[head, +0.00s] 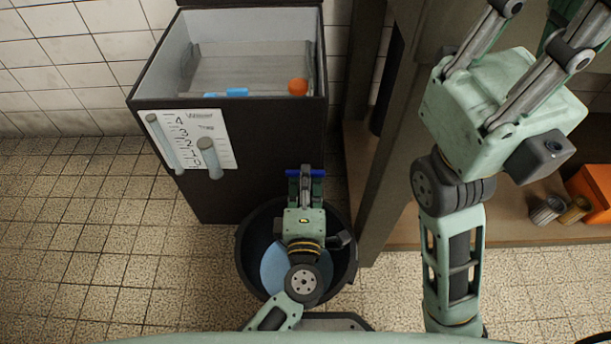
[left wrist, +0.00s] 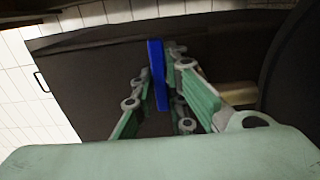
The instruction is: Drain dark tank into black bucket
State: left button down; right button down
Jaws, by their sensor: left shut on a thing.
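The dark tank (head: 260,150) stands open-topped against the tiled wall. A white scale plate with numbers (head: 215,128) is on its front. A blue valve handle (head: 293,172) is low on its front, and it also shows upright in the left wrist view (left wrist: 158,75). My left gripper (head: 305,178) is shut on this handle. The black bucket (head: 242,262) stands on the floor below, partly hidden by my left arm. A light blue round surface shows inside it; I cannot tell whether it is water. My right gripper (head: 525,75) is raised at the upper right, its fingertips cut off.
An orange ball (head: 298,87) and small blue pieces (head: 237,92) are inside the tank. A dark post (head: 390,170) stands close right of the bucket. Two cans (head: 548,210) and an orange box (head: 592,190) sit on a shelf at right. The floor at left is clear.

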pick_arm(q)
jog(key=c, duration=2)
grip_release()
jog(key=shift+c, duration=0.2)
jog(key=shift+s, duration=0.1)
jog(key=s, duration=1.2)
jog(key=shift+w+a, duration=0.1)
jog(key=shift+a, duration=0.05)
